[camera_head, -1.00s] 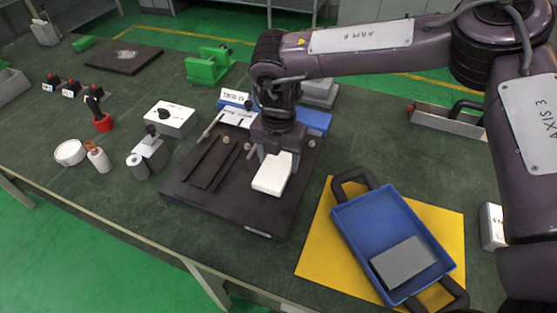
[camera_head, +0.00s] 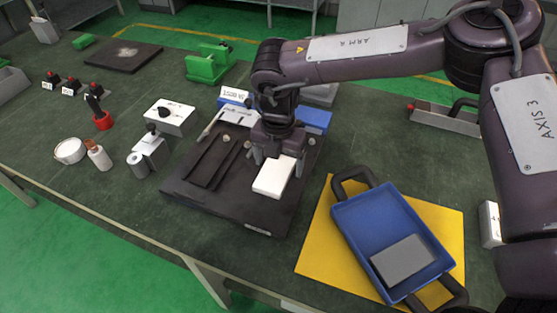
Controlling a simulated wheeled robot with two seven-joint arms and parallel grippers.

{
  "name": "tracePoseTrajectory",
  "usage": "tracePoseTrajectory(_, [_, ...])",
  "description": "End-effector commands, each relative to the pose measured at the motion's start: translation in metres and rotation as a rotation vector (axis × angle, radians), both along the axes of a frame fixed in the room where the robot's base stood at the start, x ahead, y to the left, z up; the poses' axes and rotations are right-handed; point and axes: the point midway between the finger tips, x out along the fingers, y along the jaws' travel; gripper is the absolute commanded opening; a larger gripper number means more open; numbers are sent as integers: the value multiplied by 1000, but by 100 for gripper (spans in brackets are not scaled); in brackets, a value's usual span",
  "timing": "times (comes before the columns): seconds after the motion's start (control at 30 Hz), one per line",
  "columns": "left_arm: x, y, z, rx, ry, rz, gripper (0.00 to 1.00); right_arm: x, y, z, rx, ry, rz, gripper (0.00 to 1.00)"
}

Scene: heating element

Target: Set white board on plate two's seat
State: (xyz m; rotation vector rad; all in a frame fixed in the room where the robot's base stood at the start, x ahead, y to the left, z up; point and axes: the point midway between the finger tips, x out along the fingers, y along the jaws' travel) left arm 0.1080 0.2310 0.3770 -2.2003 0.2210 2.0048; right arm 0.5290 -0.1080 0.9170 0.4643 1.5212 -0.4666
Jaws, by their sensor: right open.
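The white board (camera_head: 273,178) is a small white block lying on the right side of a dark plate (camera_head: 222,205) in the middle of the table. My right gripper (camera_head: 272,160) comes down from above, just behind the white board, with its fingers spread apart. The fingers are close to the board's far end; whether they touch it cannot be told. The seat under the board is hidden. Dark strips (camera_head: 212,162) lie on the left part of the same plate. My left gripper is not in view.
A blue tray (camera_head: 352,225) holding a grey block (camera_head: 402,261) stands on a yellow mat (camera_head: 314,249) to the right. A green stand (camera_head: 208,68) is behind.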

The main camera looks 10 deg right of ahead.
Motion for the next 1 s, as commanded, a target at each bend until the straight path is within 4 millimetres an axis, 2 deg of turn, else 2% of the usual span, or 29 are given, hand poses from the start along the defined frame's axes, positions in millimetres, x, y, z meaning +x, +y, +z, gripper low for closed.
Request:
tracePoseTrajectory(0.17, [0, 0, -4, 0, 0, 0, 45, 1, 1, 18, 2, -4, 0, 83])
tracePoseTrajectory(0.4, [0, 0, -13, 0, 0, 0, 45, 1, 1, 70, 3, -6, 1, 83])
tracePoseTrajectory(0.6, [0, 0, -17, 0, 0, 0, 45, 1, 1, 105, 2, -4, 0, 83])
tracePoseTrajectory(0.8, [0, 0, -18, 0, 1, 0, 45, 0, 1, 121, 0, -1, 1, 83])
tracePoseTrajectory(1.0, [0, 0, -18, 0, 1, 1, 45, 0, 1, 123, 1, -1, 1, 83])
